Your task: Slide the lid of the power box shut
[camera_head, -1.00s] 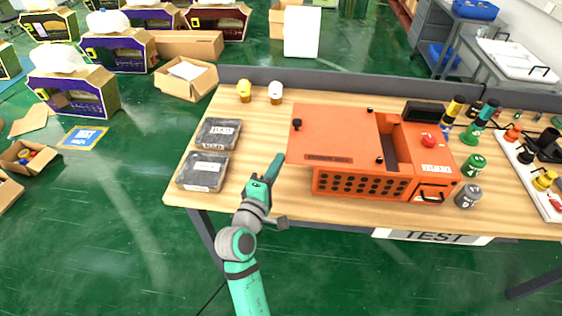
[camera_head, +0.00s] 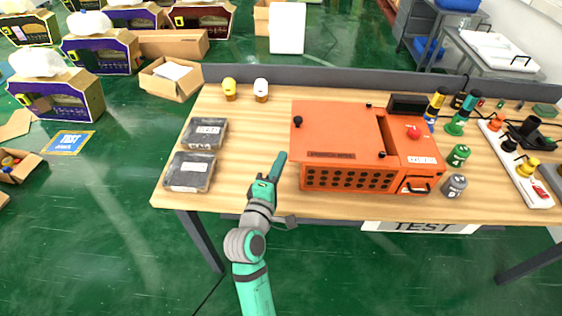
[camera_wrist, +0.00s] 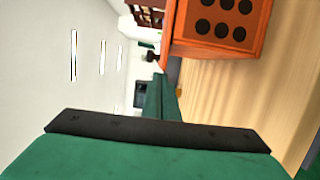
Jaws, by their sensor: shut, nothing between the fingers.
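The orange power box (camera_head: 360,178) stands on the wooden table, with round black holes along its front. Its flat orange lid (camera_head: 340,130) lies on top, with a dark knob (camera_head: 298,121) near its left edge. The lid's left edge sticks out slightly past the box body. A narrow dark gap (camera_head: 388,138) shows between the lid's right edge and the box's right section. My gripper (camera_head: 278,160) is shut and empty, just left of the lid and box. Whether it touches the lid cannot be told. In the wrist view, the holed box side (camera_wrist: 220,25) is at the top.
Two grey cases (camera_head: 203,133) (camera_head: 190,172) lie left of my gripper. A yellow-capped bottle (camera_head: 229,89) and a white-capped bottle (camera_head: 261,90) stand behind. Green and grey canisters (camera_head: 458,155) (camera_head: 453,186) stand right of the box.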

